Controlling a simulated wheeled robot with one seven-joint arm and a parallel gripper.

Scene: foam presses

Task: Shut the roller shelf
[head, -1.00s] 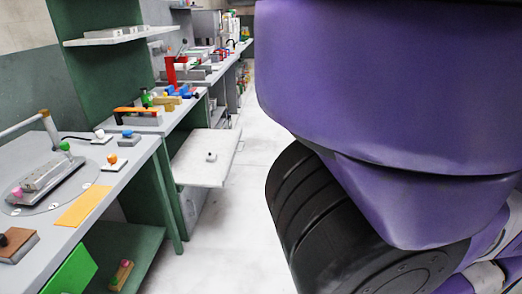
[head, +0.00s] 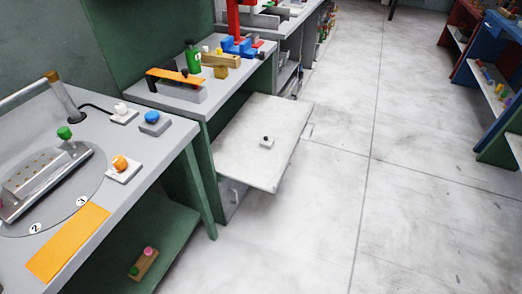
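The roller shelf looks to be the pale grey board (head: 262,128) that sticks out from under the second bench, over the aisle floor. It is pulled out level. A small white block with a dark knob (head: 267,142) stands on its top. Below it is a grey cabinet front with a handle (head: 236,192). My gripper is not in view.
The near bench (head: 150,165) at left carries a round plate with a metal press and buttons. Its green lower shelf (head: 165,235) holds a wooden block. The floor (head: 350,190) to the right is clear.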

